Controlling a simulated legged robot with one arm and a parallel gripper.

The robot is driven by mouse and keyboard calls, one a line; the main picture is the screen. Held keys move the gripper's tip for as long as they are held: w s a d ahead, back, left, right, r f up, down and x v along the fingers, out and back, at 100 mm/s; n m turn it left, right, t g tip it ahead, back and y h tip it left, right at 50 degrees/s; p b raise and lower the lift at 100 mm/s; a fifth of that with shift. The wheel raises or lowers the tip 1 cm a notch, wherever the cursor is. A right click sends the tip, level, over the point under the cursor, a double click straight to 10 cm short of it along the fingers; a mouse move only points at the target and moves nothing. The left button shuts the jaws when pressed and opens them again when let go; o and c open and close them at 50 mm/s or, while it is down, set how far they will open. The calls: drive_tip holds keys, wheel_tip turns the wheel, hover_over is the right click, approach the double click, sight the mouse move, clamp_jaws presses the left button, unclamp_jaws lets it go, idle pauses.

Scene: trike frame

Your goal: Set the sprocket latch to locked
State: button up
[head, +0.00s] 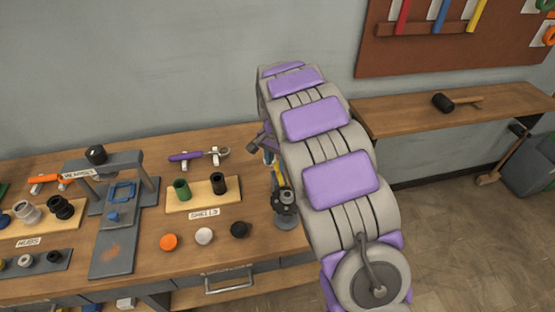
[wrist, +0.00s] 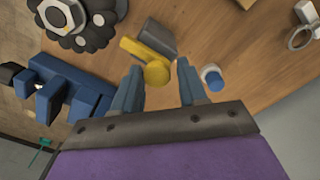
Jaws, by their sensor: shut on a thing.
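A yellow lever (wrist: 150,60) with a rounded end, which looks like the sprocket latch, lies beside a grey block (wrist: 160,35) in the wrist view. Its rounded end is between the blue fingers of my gripper (wrist: 160,72), which is shut on it. A dark toothed sprocket part (wrist: 80,20) is just left of the lever. In the head view a grey sprocket fixture (head: 286,205) stands at the right end of the bench, partly hidden by my arm. My gripper is mostly hidden there, so I cannot tell the latch setting.
The wooden bench (head: 240,145) carries a grey press stand (head: 110,255), a board with green and black sleeves (head: 203,195), and loose caps. A blue bracket (wrist: 65,90) is left of my fingers; a small blue-and-white piece (wrist: 212,78) is close to their right.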

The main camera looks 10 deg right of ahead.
drive_tip(key=shift+a, duration=0.3)
drive_tip(key=shift+c, duration=0.7)
drive_tip(key=shift+d+r, duration=0.1)
drive_tip(key=shift+d, duration=0.55)
clamp_jaws()
drive_tip(key=shift+w+a, duration=0.1)
drive_tip(key=shift+a, duration=0.1)
drive_tip(key=shift+s+p, duration=0.65)
drive_tip(key=shift+s, duration=0.15)
drive_tip(key=o, duration=0.8)
unclamp_jaws()
drive_tip(key=shift+s+d, duration=0.1)
drive_tip(key=shift+d, duration=0.2)
drive_tip(key=shift+c, duration=0.2)
